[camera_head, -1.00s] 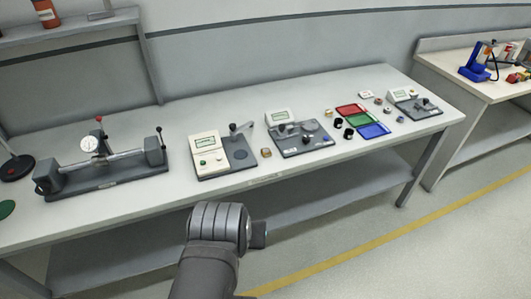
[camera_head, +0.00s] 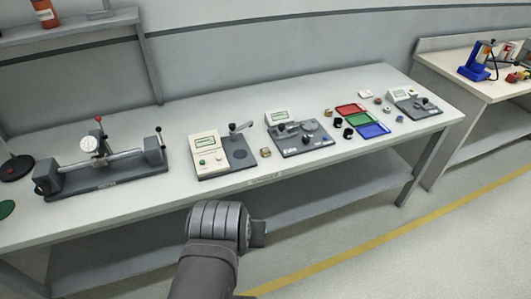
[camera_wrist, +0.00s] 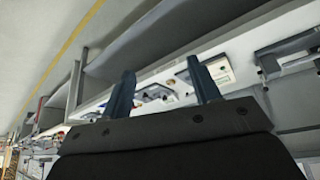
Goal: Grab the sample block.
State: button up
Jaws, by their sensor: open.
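A small tan block (camera_head: 265,152), which looks like the sample block, lies on the grey bench (camera_head: 350,83) near its front edge. In the head view my arm is low in front of the bench, apart from the block, and the fingers are not clearly seen.
A gauge fixture (camera_head: 95,160) stands at the left of the bench. Red, green and blue trays (camera_head: 357,121) with several small parts lie at the right, beside another instrument (camera_head: 413,103). A second bench (camera_head: 490,90) stands far right. A shelf (camera_head: 60,30) is at the back left.

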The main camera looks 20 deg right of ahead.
jog(key=w+d+r+n+g+h, duration=0.1)
jog(key=w+d+r+n+h, duration=0.2)
jog(key=w+d+r, duration=1.2)
jog(key=w+a+f+n+g+h, duration=0.2)
jog(key=w+a+f+n, duration=0.1)
jog(key=w+f+n, duration=0.9)
jog(key=w+a+f+n+g+h, duration=0.2)
jog(key=w+a+f+n, duration=0.2)
jog(key=w+f+n, duration=0.65)
jog(key=m, duration=0.3)
send_near(266, 150)
jog(key=x, duration=0.3)
jog(key=shift+s+a+f, duration=0.1)
jog(key=shift+a+f, duration=0.1)
jog(key=shift+x, duration=2.7)
jog(key=shift+d+r, duration=0.15)
jog(key=shift+r, duration=0.05)
jog(key=c, duration=1.2)
